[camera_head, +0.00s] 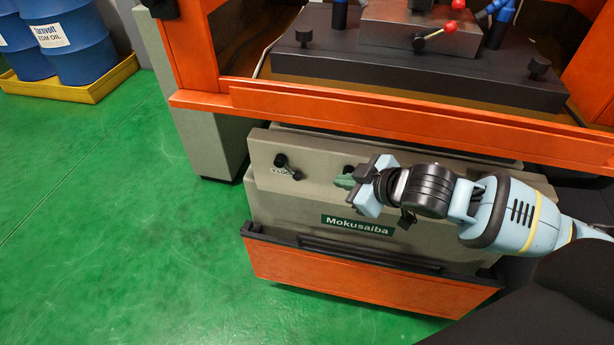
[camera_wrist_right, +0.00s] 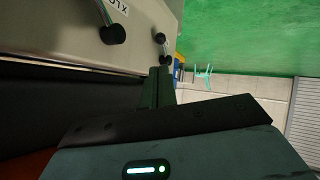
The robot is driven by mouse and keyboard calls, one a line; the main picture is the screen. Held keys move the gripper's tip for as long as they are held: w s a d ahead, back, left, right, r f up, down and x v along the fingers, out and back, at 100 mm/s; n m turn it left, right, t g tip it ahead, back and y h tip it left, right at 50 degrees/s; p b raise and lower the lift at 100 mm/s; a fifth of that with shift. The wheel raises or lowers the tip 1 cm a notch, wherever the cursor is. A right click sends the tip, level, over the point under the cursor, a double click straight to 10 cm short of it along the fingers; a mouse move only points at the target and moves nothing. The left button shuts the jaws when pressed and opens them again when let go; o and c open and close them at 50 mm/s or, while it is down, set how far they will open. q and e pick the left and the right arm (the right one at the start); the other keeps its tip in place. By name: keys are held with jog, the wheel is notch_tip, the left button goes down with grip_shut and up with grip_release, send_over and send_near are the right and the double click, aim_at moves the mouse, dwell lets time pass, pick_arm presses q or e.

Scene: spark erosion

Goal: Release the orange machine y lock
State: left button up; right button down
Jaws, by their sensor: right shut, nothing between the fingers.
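The Y lock is a black lever (camera_head: 287,166) with a round knob, on the beige front panel of the orange machine (camera_head: 390,112). It slants down to the right beside a small label. My right gripper (camera_head: 345,182) is shut and empty, to the right of this lever and apart from it, in front of the panel. In the right wrist view its dark fingers (camera_wrist_right: 159,86) point toward a farther black lever (camera_wrist_right: 163,50), which appears to be the Y lock. A nearer black lever (camera_wrist_right: 112,30) has a partly cut-off label. My left gripper is out of view.
A green Mokusaiba plate (camera_head: 357,226) is on the panel below my right gripper. An orange drawer-like front (camera_head: 350,275) with a black top edge juts out below. Blue drums (camera_head: 75,45) stand in a yellow tray (camera_head: 75,91) at the far left. The green floor left of the machine is clear.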

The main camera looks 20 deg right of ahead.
aim_at(300, 179)
jog(key=b+x, duration=0.2)
jog(key=x, duration=1.2)
jog(key=shift+a+f+p, duration=0.15)
jog(key=shift+f+p, duration=0.2)
jog(key=shift+p, duration=0.1)
jog(key=shift+f, duration=0.15)
